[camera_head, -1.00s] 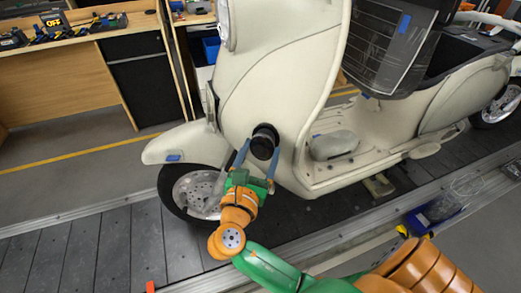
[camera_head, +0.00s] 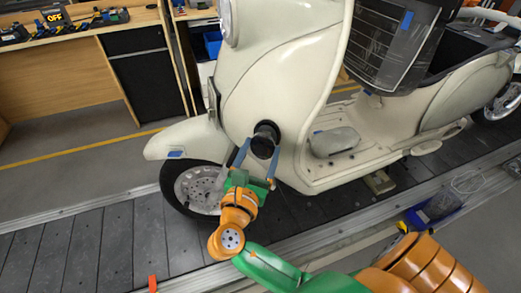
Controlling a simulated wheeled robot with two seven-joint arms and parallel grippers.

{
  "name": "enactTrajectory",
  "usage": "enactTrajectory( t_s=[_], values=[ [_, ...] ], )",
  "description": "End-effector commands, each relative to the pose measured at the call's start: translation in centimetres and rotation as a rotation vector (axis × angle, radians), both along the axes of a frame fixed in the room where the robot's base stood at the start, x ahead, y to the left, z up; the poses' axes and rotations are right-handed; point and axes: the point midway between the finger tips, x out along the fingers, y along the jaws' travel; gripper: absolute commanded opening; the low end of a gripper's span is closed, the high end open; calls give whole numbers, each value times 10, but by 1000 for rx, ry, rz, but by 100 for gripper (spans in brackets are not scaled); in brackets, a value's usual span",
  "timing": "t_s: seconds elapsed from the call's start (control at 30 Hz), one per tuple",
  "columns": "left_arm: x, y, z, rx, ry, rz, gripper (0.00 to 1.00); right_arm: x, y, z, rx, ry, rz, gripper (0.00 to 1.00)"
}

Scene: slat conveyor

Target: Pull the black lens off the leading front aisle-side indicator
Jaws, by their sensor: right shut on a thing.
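The black lens (camera_head: 263,145) sits on the front of the cream scooter (camera_head: 275,85), low on the side facing me, above and to the right of the front wheel. My right gripper (camera_head: 259,152) reaches up from below, with one blue-grey finger on each side of the lens. It is shut on the lens. The lens is at the scooter body; I cannot tell whether there is a gap behind it. My left gripper is out of view.
The scooter stands on the dark slat conveyor (camera_head: 100,248), which has metal edge rails. A blue bin (camera_head: 437,210) is on the right, beyond my arm. A wooden workbench (camera_head: 60,75) with tools stands behind. An orange marker (camera_head: 152,284) is at the lower edge.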

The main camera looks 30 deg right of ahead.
Motion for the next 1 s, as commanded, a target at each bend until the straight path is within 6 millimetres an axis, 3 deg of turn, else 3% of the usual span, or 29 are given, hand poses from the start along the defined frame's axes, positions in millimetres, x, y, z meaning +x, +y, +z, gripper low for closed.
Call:
enactTrajectory(
  t_s=[0.6,1.0],
  values=[
    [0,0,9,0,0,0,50,-14,16,1,1,2,0,24],
    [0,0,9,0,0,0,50,-14,17,1,0,0,3,24]
  ],
)
